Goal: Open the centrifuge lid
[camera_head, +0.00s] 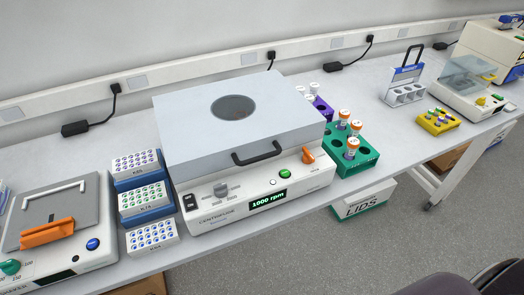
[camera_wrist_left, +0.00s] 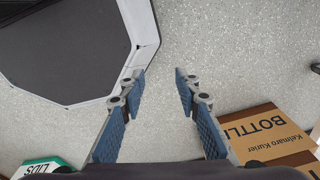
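The centrifuge (camera_head: 250,195) stands on the bench in the middle of the head view. Its grey lid (camera_head: 190,125) is down and has a round window (camera_head: 234,107) on top. A dark handle (camera_head: 257,153) is on the lid's front edge. The front panel has a display (camera_head: 268,201) reading 1000 rpm and an orange latch or lever (camera_head: 308,155) at the right. My left gripper (camera_wrist_left: 161,82) shows only in the left wrist view, open and empty above the floor, away from the centrifuge. My right gripper is in neither view.
Blue racks of small vials (camera_head: 140,198) stand close left of the centrifuge. A green rack (camera_head: 362,157) of orange-capped tubes stands close right. A device with an orange handle (camera_head: 48,233) is further left. A BOTTLES-type carton (camera_wrist_left: 262,130) is on the floor.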

